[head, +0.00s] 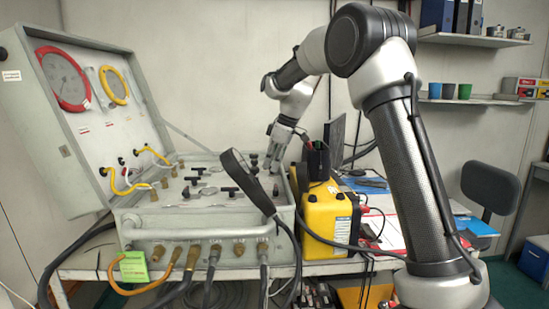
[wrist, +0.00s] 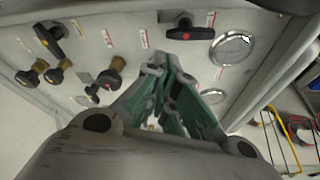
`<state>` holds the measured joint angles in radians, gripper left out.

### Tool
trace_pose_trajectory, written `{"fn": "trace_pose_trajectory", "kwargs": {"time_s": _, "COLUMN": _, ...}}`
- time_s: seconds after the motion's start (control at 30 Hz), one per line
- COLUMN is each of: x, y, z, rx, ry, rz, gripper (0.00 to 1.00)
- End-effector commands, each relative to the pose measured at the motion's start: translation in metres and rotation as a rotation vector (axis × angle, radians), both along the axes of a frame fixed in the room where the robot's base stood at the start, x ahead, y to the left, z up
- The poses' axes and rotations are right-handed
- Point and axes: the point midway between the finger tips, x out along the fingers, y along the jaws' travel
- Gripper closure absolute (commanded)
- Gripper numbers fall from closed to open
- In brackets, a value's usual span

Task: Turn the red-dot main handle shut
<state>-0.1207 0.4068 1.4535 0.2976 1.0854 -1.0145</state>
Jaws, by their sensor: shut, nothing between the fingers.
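In the wrist view, a black T-shaped handle (wrist: 190,32) with a red dot at its centre sits on the grey panel, just beyond my fingertips. Its bar lies roughly across the picture. My gripper (wrist: 170,66) is shut and empty, its green-padded fingers together and pointing at the panel close to this handle; I cannot tell whether they touch it. In the head view my gripper (head: 273,168) reaches down over the right back part of the open case's panel. There the red dot cannot be made out, and my gripper hides part of the panel.
A second black handle (wrist: 50,40) and several brass-stemmed knobs (wrist: 112,75) lie to the left. A round gauge (wrist: 232,48) is close on the right. In the head view, a black strap-like handle (head: 246,180) rises at the case's front, and a yellow box (head: 328,222) stands beside it.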

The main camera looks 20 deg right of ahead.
Motion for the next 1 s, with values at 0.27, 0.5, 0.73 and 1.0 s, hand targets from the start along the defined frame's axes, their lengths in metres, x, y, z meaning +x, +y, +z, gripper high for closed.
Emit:
{"fn": "trace_pose_trajectory", "kwargs": {"time_s": 0.27, "x": 0.007, "y": 0.012, "z": -0.039, "rx": -0.001, "ry": 0.002, "rz": 0.000, "gripper": 1.00}}
{"fn": "trace_pose_trajectory", "kwargs": {"time_s": 0.5, "x": 0.008, "y": 0.014, "z": -0.048, "rx": -0.001, "ry": 0.001, "rz": -0.001, "gripper": 1.00}}
{"fn": "trace_pose_trajectory", "kwargs": {"time_s": 0.73, "x": 0.008, "y": 0.014, "z": -0.047, "rx": -0.001, "ry": 0.001, "rz": -0.001, "gripper": 1.00}}
{"fn": "trace_pose_trajectory", "kwargs": {"time_s": 1.0, "x": 0.009, "y": 0.013, "z": -0.047, "rx": 0.000, "ry": 0.000, "rz": -0.044, "gripper": 1.00}}
